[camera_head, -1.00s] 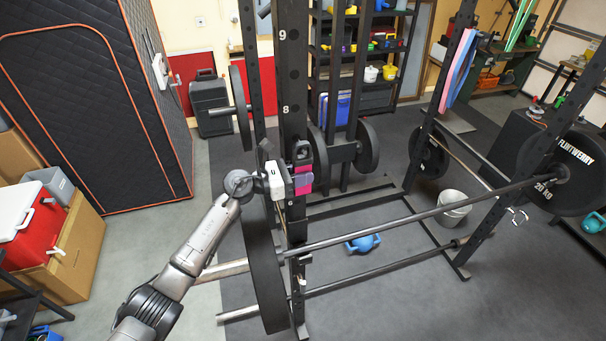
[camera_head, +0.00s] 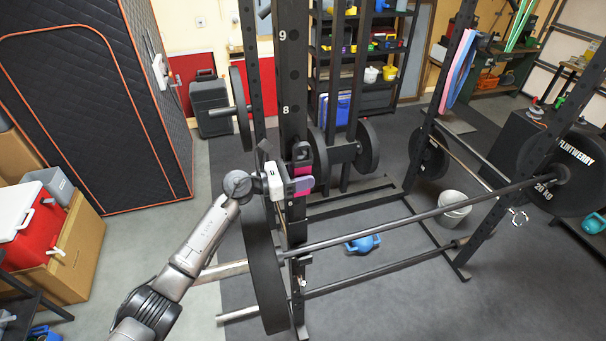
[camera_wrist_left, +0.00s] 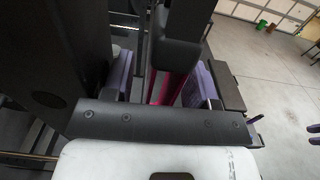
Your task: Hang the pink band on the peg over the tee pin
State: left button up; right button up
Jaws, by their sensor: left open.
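The pink band (camera_head: 296,172) is at the front rack post, just below a black peg-like part (camera_head: 302,151). In the left wrist view the pink band (camera_wrist_left: 166,86) shows as strands below a dark block (camera_wrist_left: 174,52), between my purple finger pads. My left gripper (camera_head: 301,187) is open around the band's strands, with a gap to the pads. The upper loop is mostly hidden, so I cannot tell how it sits over the tee pin.
The rack's front post (camera_head: 293,70) stands close beside my left gripper. A barbell (camera_head: 400,220) with a large plate (camera_head: 262,262) lies just below. Pink and blue bands (camera_head: 460,68) hang on the far right post. A blue kettlebell (camera_head: 363,243) stands on the floor.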

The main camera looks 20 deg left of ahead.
pick_arm(q)
jog(key=b+v, duration=0.4)
jog(key=v, duration=0.9)
jog(key=shift+s+a, duration=0.2)
